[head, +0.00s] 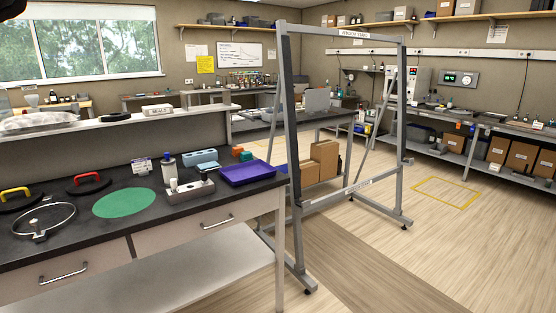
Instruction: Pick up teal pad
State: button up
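The teal pad (124,203) is a flat green-teal disc. It lies on the dark bench top (90,232) at the left, between a glass lid with a metal rim and a grey block holding small bottles. Its whole top shows and nothing lies on it. My gripper is not in the head view.
A glass lid (44,220), a red-handled black disc (88,184) and a yellow-handled one (17,197) lie left of the pad. A bottle block (187,191) and a purple tray (247,173) stand right. A grey frame (292,150) stands beyond the bench end; floor right is open.

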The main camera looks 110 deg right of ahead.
aim_at(247, 155)
jog(key=z, duration=3.6)
